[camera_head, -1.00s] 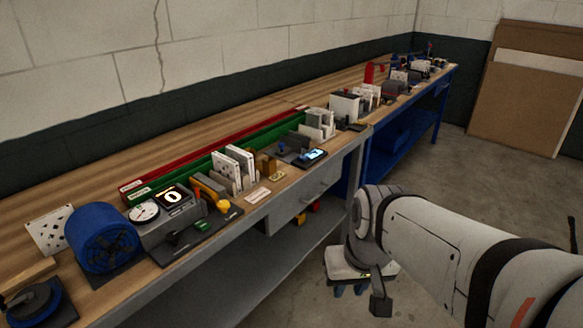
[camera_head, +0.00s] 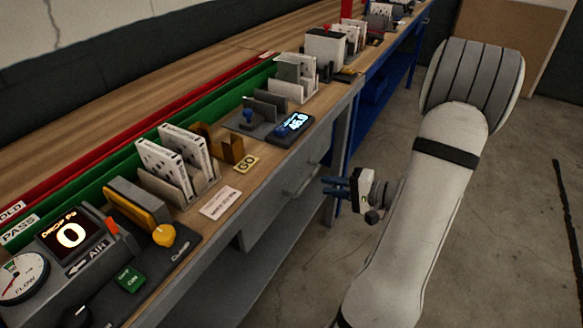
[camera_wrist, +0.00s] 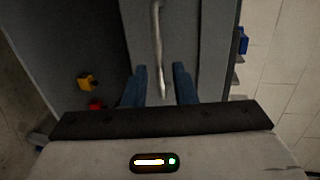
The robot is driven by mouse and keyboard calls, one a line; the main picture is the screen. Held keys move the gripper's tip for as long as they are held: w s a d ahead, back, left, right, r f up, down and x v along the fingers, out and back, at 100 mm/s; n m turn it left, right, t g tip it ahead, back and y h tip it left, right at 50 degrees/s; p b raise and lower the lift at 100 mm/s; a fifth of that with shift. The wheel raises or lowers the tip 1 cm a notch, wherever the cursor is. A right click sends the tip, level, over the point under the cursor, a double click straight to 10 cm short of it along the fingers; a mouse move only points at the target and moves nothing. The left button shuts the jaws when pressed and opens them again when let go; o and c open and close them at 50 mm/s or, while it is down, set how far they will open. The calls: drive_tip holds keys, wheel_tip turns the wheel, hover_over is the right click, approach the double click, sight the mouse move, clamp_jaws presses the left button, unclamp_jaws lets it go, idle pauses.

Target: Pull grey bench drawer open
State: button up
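The grey bench drawer (camera_head: 275,212) is under the wooden top of the near grey bench and looks shut. Its metal bar handle (camera_head: 300,186) is on its front. My gripper (camera_head: 328,187) is open and empty, with its blue fingers pointing at the drawer front just right of the handle. In the wrist view the handle (camera_wrist: 157,40) runs up and down, and its lower end lies between the two fingers of my gripper (camera_wrist: 161,72) in the picture. The fingers are apart, with a gap on each side of the handle. I cannot tell whether they reach around it.
A phone-like display (camera_head: 291,127), white filters in a holder (camera_head: 180,165) and a yellow knob (camera_head: 164,235) stand on the bench top. A blue bench (camera_head: 385,85) adjoins beyond. A yellow item (camera_wrist: 86,82) and a red item (camera_wrist: 96,105) are below. The floor to the right is open.

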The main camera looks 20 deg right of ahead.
sight(310, 177)
drive_tip(key=x, duration=0.5)
drive_tip(key=w+d+x, duration=0.1)
drive_tip(key=x, duration=0.1)
drive_tip(key=shift+w+f, duration=0.15)
drive_tip(key=shift+c, duration=0.2)
clamp_jaws()
drive_tip(key=shift+d, duration=0.1)
